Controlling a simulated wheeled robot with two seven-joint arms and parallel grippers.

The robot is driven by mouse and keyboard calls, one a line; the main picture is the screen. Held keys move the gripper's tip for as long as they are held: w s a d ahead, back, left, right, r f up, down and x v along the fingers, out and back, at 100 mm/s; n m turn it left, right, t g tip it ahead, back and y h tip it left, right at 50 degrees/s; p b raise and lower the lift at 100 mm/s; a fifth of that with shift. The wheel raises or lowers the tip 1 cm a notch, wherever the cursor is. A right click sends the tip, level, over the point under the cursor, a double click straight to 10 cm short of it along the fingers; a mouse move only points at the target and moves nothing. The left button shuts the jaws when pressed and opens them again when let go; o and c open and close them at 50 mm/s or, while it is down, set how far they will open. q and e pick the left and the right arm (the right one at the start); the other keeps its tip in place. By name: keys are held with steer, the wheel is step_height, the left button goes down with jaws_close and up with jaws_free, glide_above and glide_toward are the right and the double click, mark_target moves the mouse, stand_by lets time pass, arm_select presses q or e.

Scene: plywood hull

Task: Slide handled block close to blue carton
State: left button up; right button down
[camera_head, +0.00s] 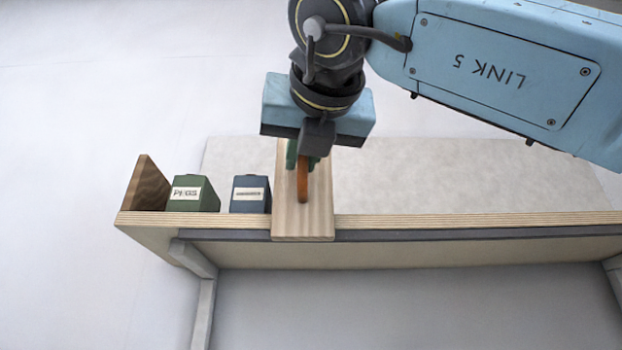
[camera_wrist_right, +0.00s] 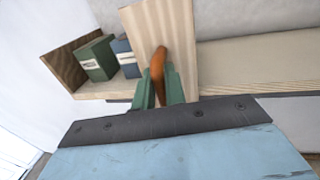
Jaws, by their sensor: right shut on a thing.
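The handled block is a pale wooden board (camera_head: 317,215) with an orange-brown handle (camera_head: 303,180), standing on the shelf just right of the blue carton. The blue carton (camera_head: 250,194) has a white label and stands close to the block's left side; any gap between them is too small to judge. My right gripper (camera_head: 302,160) is shut on the handle from above and in front. In the right wrist view its green fingers (camera_wrist_right: 159,88) straddle the handle (camera_wrist_right: 158,64), with the board (camera_wrist_right: 178,30) behind. The blue carton also shows there (camera_wrist_right: 124,58). My left gripper is not in view.
A green carton (camera_head: 194,194) with a white label stands left of the blue one. A dark wooden end panel (camera_head: 147,184) closes the shelf's left end. The shelf (camera_head: 470,218) is clear to the right of the block.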

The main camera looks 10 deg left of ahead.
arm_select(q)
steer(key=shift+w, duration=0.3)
arm_select(e)
steer(key=shift+a+r, duration=0.1)
steer(key=c, duration=1.5)
jaws_free()
steer(key=shift+c, duration=0.2)
steer(key=shift+s, duration=0.1)
